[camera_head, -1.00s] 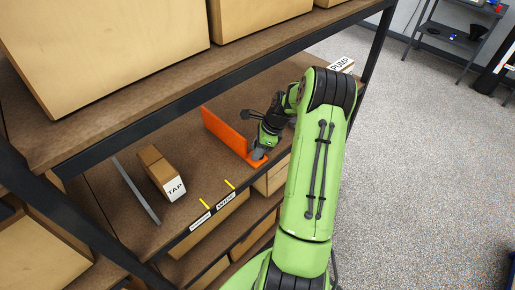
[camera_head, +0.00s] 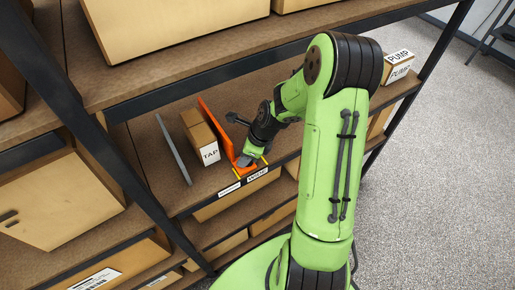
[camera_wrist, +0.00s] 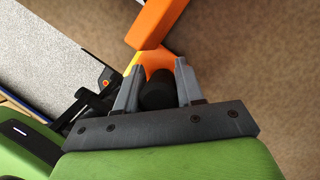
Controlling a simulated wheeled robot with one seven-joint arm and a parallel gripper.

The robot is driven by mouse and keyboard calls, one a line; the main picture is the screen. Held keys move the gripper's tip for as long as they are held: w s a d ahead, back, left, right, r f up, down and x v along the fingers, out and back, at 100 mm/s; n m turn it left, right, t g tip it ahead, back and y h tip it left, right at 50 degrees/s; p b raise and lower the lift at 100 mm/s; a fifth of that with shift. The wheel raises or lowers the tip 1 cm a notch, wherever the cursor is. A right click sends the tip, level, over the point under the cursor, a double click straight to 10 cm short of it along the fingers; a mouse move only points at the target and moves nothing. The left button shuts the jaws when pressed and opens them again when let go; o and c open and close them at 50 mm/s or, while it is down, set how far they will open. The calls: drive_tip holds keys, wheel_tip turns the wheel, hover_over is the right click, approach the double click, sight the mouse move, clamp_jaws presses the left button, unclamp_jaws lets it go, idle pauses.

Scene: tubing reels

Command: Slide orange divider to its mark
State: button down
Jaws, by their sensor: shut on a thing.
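The orange divider (camera_head: 217,130) stands upright on the middle shelf, just right of the TAP box (camera_head: 209,152). Its front foot lies at the shelf's front edge, by two yellow marks: one at the foot's left (camera_head: 237,174), one at its right (camera_head: 265,160). The foot appears to lie between them; exact alignment is partly hidden by my gripper. My gripper (camera_head: 246,161) is shut on the divider's front end. In the wrist view, my gripper's fingers (camera_wrist: 157,86) flank an orange part of the divider (camera_wrist: 155,25) and a dark round piece. Some yellow shows beside the left finger.
A grey divider (camera_head: 173,150) stands left of the TAP box. White labels (camera_head: 258,174) are on the shelf's front edge below the marks. PUMP boxes (camera_head: 398,66) stand at the shelf's right end. A black post (camera_head: 90,140) and the upper shelf bound the space. Shelf right of the divider is partly hidden by my arm.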

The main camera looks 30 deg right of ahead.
drive_tip(key=shift+a, duration=0.3)
drive_tip(key=c, duration=0.8)
unclamp_jaws()
drive_tip(key=p+v, duration=0.2)
drive_tip(key=v, duration=1.4)
drive_tip(key=shift+f, duration=0.1)
